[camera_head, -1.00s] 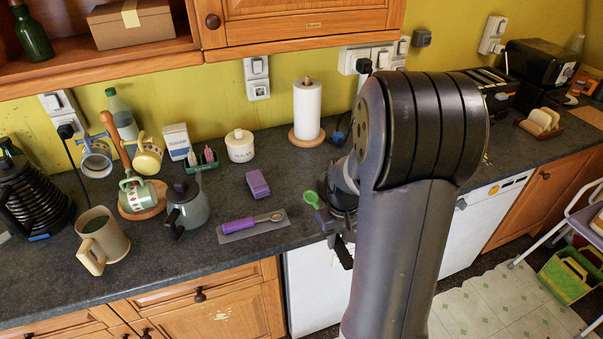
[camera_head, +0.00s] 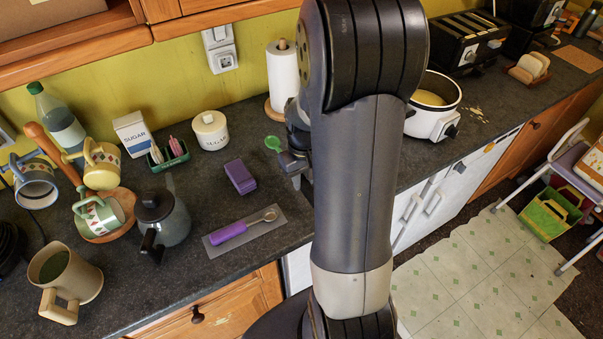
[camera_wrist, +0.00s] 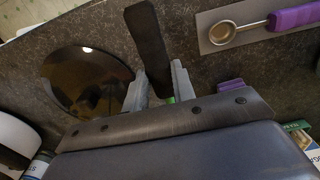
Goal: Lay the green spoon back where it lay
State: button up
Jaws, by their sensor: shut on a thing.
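The green spoon (camera_head: 273,143) is in my gripper (camera_head: 291,162), its green round end sticking out to the left over the counter. In the wrist view, my gripper (camera_wrist: 159,86) is shut on it. A bit of green (camera_wrist: 171,100) shows between the fingers, and a long black piece, apparently its handle (camera_wrist: 147,45), reaches up past the fingertips. The rest of the spoon is hidden behind the gripper body. A metal spoon with a purple handle (camera_head: 228,232) lies on a grey mat (camera_head: 283,226) near the counter's front edge; it also shows in the wrist view (camera_wrist: 221,33).
A purple block (camera_head: 240,177) lies behind the mat. A round brown glassy thing (camera_wrist: 88,80) is beside my gripper in the wrist view. A white pot (camera_head: 432,108), kettle (camera_head: 163,217), mugs, sugar box and paper roll (camera_head: 283,78) stand around. Bare counter shows around the mat.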

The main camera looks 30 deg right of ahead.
jog(key=shift+f+b, duration=2.45)
jog(key=shift+f, duration=1.15)
jog(key=o, duration=1.1)
jog(key=shift+c, duration=0.2)
jog(key=shift+r, duration=0.15)
notch_tip(320, 180, up, 11)
jog(key=shift+f+b, duration=0.15)
jog(key=shift+b, duration=0.25)
jog(key=shift+f, duration=0.1)
